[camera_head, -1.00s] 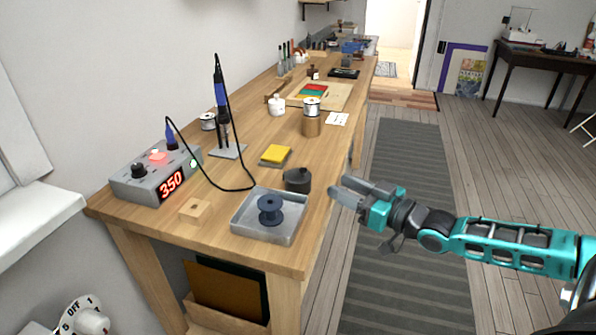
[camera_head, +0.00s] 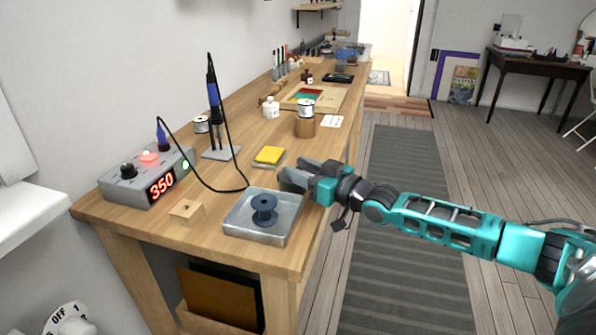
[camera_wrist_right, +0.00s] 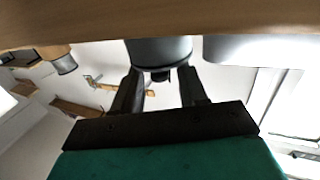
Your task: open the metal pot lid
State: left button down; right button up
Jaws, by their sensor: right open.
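The small dark grey metal pot (camera_wrist_right: 160,48) shows upside down at the top middle of the right wrist view. Its lid has a small dark knob (camera_wrist_right: 160,75), which points toward the gap between my fingers. In the head view my right gripper (camera_head: 293,174) is over the front right part of the bench and hides most or all of the pot. In the right wrist view my right gripper (camera_wrist_right: 160,88) is open, its fingers spread on either side of the knob. I cannot tell whether they touch the lid. My left gripper is not in view.

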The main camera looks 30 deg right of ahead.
jog(key=shift+w+a, duration=0.15)
jog(key=shift+w, duration=0.3)
grip_shut()
